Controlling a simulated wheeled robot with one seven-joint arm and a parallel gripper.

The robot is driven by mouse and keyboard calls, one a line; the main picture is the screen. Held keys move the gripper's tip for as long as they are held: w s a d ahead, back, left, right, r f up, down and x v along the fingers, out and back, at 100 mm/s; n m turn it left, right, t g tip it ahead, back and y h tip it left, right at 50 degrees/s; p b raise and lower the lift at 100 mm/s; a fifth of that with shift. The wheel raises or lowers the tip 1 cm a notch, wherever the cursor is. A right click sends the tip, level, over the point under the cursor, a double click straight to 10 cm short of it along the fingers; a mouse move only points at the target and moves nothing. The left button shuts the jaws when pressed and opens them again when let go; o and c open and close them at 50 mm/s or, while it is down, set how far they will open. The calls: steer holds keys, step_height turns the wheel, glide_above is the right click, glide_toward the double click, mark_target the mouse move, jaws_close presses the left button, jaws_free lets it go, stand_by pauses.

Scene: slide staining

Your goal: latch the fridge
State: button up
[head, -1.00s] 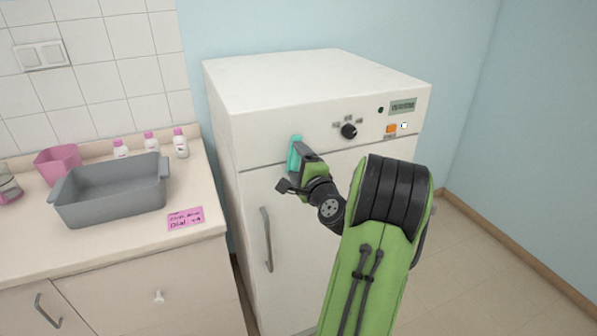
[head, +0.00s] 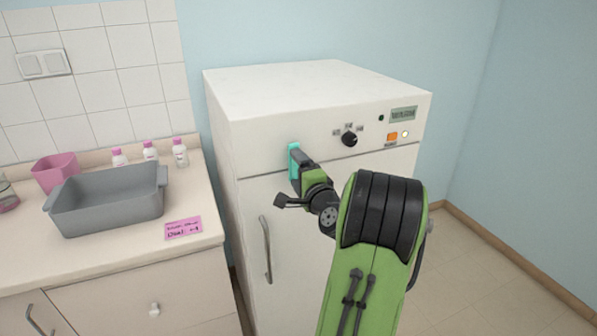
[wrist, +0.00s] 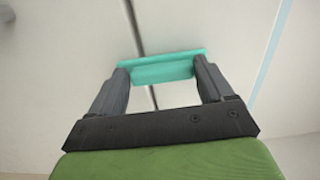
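The white fridge (head: 290,225) stands against the blue wall, and its door looks flush with the body. A teal latch piece (head: 293,158) sits on its front, at the seam above the door. My gripper (head: 301,162) is right at the latch and partly covers it. In the wrist view the teal piece (wrist: 162,66) spans across both fingertips, over the dark seam. The fingers of my gripper (wrist: 160,75) are apart, one near each end of the teal piece. I cannot tell whether they touch it.
The fridge has a vertical door handle (head: 266,248), a black dial (head: 349,139), an orange button (head: 392,137) and a display (head: 403,114). On the left, a counter holds a grey tub (head: 108,202), a pink container (head: 56,170), small bottles and a pink note (head: 184,228).

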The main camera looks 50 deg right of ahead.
steer(key=o, duration=0.3)
steer(key=b+v, duration=0.4)
steer(key=v, duration=1.2)
steer(key=shift+w, duration=0.1)
